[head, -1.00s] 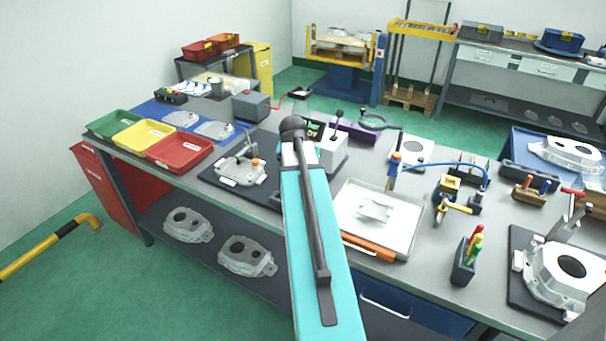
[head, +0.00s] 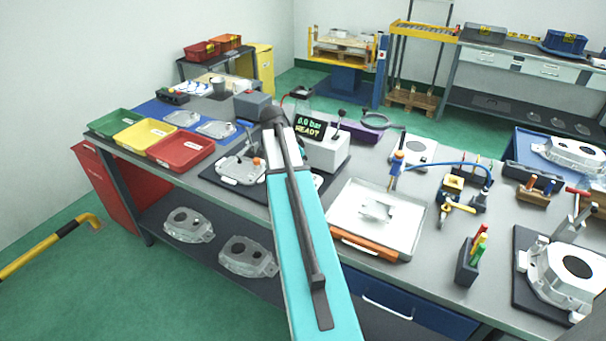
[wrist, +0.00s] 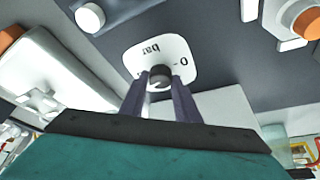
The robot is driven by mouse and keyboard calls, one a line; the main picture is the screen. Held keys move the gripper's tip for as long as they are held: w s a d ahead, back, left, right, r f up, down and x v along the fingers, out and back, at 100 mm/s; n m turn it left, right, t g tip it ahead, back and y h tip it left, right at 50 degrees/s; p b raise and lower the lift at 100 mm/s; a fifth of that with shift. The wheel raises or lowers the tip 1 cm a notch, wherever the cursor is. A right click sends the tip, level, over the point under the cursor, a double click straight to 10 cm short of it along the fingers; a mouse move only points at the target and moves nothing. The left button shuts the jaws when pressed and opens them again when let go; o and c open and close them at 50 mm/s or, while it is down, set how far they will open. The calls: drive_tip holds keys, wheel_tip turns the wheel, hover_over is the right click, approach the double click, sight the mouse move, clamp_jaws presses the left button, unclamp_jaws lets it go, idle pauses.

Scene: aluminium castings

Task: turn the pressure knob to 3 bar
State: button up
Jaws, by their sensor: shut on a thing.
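The pressure knob (wrist: 159,73) is a small dark round knob in the wrist view. It sits on a white dial plate (wrist: 176,50) marked "bar" and "0". My gripper (wrist: 160,84) has its two dark fingers closed on either side of the knob. The fingers hide part of the knob, so I cannot tell its pointer's setting. In the head view, the light grey tester box (head: 328,153) carries a black display (head: 309,129) reading "0.0 bar READY". My arm covers the knob and gripper there.
A casting in a fixture (head: 240,170) is left of my arm. A white tray (head: 412,236) with a small part is to the right. Green, yellow and red bins (head: 180,153) stand at the left end of the bench. A lever (head: 339,121) rises behind the box.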

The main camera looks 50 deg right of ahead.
drive_tip(key=shift+w+m+g+y, duration=0.1)
drive_tip(key=shift+m+g+y, duration=0.25)
drive_tip(key=shift+m, duration=0.85)
drive_tip(key=o, duration=1)
drive_tip(key=shift+o, duration=0.2)
drive_tip(key=b+v, duration=0.2)
drive_tip(key=v, duration=1.1)
drive_tip(key=shift+w+a+r+b, duration=0.2)
drive_tip(key=shift+w+r+b, duration=0.05)
drive_tip(key=shift+r+b, duration=0.05)
